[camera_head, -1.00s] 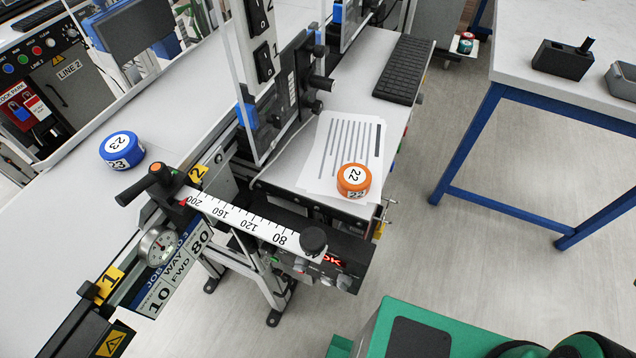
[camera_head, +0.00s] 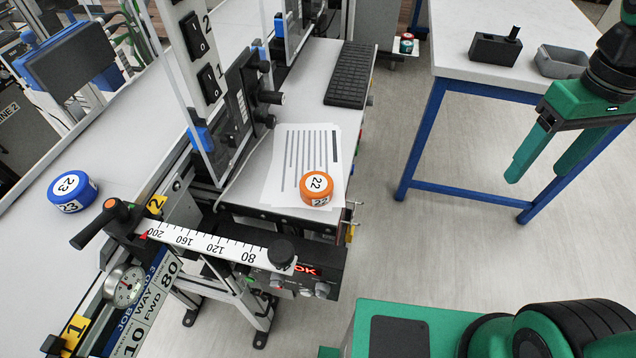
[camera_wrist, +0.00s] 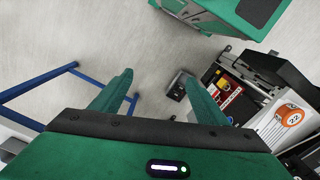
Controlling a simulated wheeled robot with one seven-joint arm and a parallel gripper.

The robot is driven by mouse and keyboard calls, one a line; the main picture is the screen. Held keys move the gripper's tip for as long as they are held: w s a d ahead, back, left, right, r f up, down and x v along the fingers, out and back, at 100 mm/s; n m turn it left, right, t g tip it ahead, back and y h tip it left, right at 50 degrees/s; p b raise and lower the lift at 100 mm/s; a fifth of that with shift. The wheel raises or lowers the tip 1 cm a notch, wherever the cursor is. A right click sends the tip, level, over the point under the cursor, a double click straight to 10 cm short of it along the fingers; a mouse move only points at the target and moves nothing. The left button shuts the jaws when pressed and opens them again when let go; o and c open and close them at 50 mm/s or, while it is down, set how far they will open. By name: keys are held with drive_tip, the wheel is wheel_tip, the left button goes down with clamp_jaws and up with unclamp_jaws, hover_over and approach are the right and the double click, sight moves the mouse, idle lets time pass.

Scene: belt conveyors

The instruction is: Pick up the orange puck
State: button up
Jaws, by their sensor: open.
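The orange puck (camera_head: 316,188), marked 22, sits on printed sheets of paper (camera_head: 283,150) on the small grey side table by the conveyor. It also shows at the right in the wrist view (camera_wrist: 290,116). My gripper (camera_head: 541,177) is green, open and empty at the right of the head view, in front of the blue-legged table and well to the right of the puck.
A blue puck (camera_head: 72,191) marked 23 sits on the conveyor belt (camera_head: 120,150). A ruler bar (camera_head: 205,246) with knobs runs in front of the side table. A keyboard (camera_head: 349,75) lies behind the papers. A blue-legged table (camera_head: 470,45) stands right; floor between is clear.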

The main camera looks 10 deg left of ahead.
drive_tip(key=w+a+r+n, duration=0.25)
drive_tip(key=a+n, duration=0.25)
drive_tip(key=a, duration=0.4)
drive_tip(key=n, duration=1.4)
approach(317, 183)
drive_tip(key=f, duration=0.4)
drive_tip(key=shift+d, duration=0.3)
drive_tip(key=shift+a+f, duration=0.15)
drive_tip(key=shift+f, duration=1.15)
drive_tip(key=shift+a+f, duration=0.1)
drive_tip(key=shift+f, duration=1.2)
drive_tip(key=shift+c, duration=0.3)
drive_tip(key=c, duration=1.1)
